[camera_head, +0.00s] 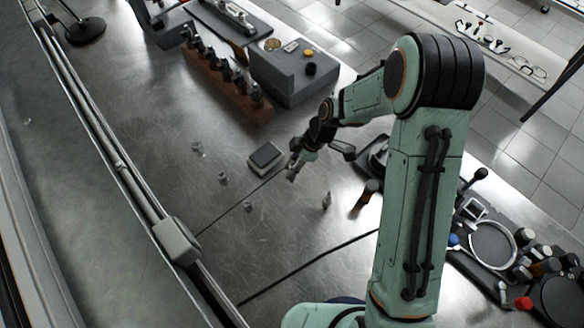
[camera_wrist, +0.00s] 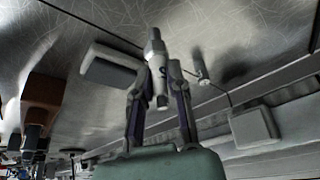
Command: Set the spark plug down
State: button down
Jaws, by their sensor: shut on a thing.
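In the wrist view a small metallic spark plug (camera_wrist: 154,48) is between the fingertips of my gripper (camera_wrist: 158,74), which is shut on it. The plug's lower end shows between the two fingers. In the head view my gripper (camera_head: 297,163) is low over the metal bench, just right of a small grey block. The plug (camera_head: 292,173) is small and partly hidden there by the fingers. I cannot tell whether it touches the bench.
The small grey block (camera_head: 266,155) is close beside my gripper. Small metal pieces (camera_head: 223,178) stand on the bench to the left, and another (camera_head: 326,199) to the right. A brown rack (camera_head: 228,86) and a grey box (camera_head: 290,75) are farther back. Bare bench lies toward the front.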

jog(key=shift+s+f, duration=0.1)
jog(key=shift+f, duration=1.05)
jog(key=shift+f, duration=0.1)
jog(key=c, duration=1.1)
grip_release()
jog(key=s+v, duration=0.1)
jog(key=v, duration=1.1)
jog(key=s+d+r+m+h, duration=0.1)
jog(key=s+d+r+m, duration=0.1)
jog(key=s+m, duration=0.4)
jog(key=s+d+r+m+h, duration=0.1)
jog(key=s+d+r+m, duration=0.1)
jog(key=s+r+m, duration=0.2)
jog(key=s+d+r+m+h, duration=0.1)
jog(key=s+r+m, duration=0.2)
jog(key=s+m, duration=0.5)
jog(key=shift+s+d+r+m+h, duration=0.1)
jog(key=shift+s+d+m+h, duration=0.1)
jog(key=shift+s, duration=0.6)
jog(key=shift+s+d+r+m+h, duration=0.1)
jog(key=shift+s+d+m+h, duration=0.1)
jog(key=shift+s, duration=0.6)
